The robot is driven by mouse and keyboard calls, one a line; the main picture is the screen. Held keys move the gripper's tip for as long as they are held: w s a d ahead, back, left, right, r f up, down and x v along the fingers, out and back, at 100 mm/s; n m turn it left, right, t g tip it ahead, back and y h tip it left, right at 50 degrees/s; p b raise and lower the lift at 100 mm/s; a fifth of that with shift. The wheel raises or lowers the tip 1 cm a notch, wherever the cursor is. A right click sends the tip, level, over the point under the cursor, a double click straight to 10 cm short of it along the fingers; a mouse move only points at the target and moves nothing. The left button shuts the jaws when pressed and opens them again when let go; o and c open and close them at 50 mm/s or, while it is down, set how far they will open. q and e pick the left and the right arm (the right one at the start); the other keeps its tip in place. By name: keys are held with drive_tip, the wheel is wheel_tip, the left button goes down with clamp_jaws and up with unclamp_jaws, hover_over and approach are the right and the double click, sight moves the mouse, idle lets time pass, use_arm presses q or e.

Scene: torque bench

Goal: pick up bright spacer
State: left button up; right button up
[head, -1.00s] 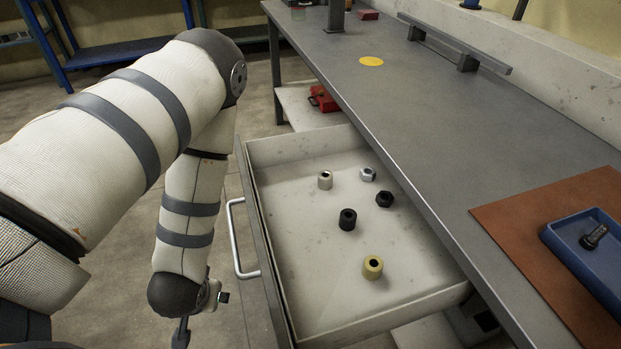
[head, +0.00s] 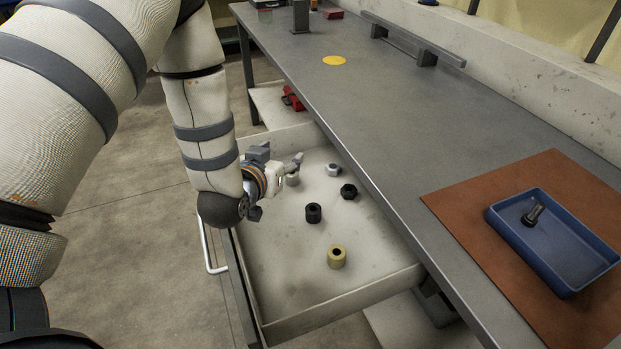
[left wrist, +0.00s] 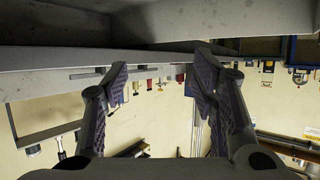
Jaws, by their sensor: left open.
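The open drawer holds three spacers. A pale spacer (head: 292,179) is near its far left, partly hidden by my left gripper. A black spacer (head: 313,212) stands in the middle, and a yellow, brass-coloured spacer (head: 337,257) stands nearest. The pale and yellow ones are both light; I cannot tell for certain which is the bright one. My left gripper (head: 277,159) is open and empty over the drawer's left side, close to the pale spacer. In the left wrist view its fingers (left wrist: 160,92) are spread with no spacer between them. My right gripper is not seen.
A silver nut (head: 333,170) and a black nut (head: 348,191) lie in the drawer (head: 278,289) near the bench side. The bench top (head: 400,120) overhangs its right side. A blue tray (head: 570,272) with a dark bolt (head: 533,213) sits on a brown mat (head: 462,208).

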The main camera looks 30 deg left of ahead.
use_arm(q)
approach(290, 175)
drive_tip(key=shift+w+a+f+b, duration=0.25)
drive_tip(key=shift+w+f+b, duration=0.2)
drive_tip(key=shift+w+f, duration=0.55)
drive_tip(key=x, duration=0.4)
drive_tip(key=b+x, duration=0.1)
drive_tip(key=x, duration=0.1)
drive_tip(key=shift+w+r, duration=0.3)
drive_tip(key=shift+w, duration=0.1)
drive_tip(key=shift+w+a, duration=0.1)
drive_tip(key=shift+w, duration=0.15)
drive_tip(key=shift+r, duration=0.15)
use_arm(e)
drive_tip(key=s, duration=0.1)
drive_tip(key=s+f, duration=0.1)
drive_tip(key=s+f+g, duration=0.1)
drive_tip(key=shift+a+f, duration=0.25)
use_arm(q)
clamp_jaws()
